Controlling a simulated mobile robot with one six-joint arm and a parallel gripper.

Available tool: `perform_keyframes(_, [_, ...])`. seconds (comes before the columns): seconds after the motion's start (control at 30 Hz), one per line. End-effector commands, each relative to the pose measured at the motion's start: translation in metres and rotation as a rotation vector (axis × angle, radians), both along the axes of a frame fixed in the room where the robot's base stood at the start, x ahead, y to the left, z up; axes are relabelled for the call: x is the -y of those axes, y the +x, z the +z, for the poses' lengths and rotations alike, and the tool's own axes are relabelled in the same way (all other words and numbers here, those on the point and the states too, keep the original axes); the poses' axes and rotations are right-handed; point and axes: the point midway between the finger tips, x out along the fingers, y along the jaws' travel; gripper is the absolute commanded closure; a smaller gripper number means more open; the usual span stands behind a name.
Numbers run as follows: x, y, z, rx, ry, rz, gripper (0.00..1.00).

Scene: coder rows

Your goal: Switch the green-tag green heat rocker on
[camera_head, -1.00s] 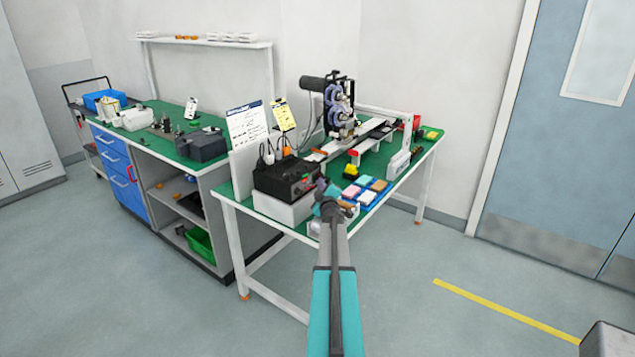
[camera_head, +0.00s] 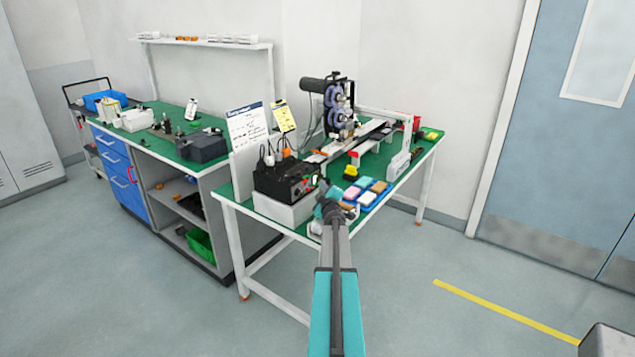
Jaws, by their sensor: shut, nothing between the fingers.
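The black control box (camera_head: 284,178) sits on a white block at the near left end of the green-topped table. Small red and green spots show on its front right face. A small bright green spot (camera_head: 314,181) shows at the right end of that face, just beside my gripper; I cannot tell at this size whether it is the green-tag heat rocker or which way a rocker is set. My gripper (camera_head: 321,187) is shut and empty, close to the box's front right corner. I cannot tell whether it touches the box. My wrist hides part of the table edge behind it.
A blue tray (camera_head: 381,186) with coloured pads lies right of my gripper, with a yellow-and-black item (camera_head: 351,171) behind. The coder machine (camera_head: 339,110) stands further back. Cards (camera_head: 247,126) stand behind the box. Floor in front of the table is clear.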

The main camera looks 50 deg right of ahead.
Motion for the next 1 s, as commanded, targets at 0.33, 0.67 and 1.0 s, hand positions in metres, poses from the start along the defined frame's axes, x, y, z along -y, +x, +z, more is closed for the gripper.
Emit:
perform_keyframes(0.33, [0.0,-0.005,0.001,0.0,0.0,-0.001,1.0])
perform_keyframes(0.67, [0.0,-0.011,0.003,-0.001,0.001,-0.002,1.0])
perform_keyframes(1.0, [0.0,-0.033,0.007,-0.001,0.002,-0.003,1.0])
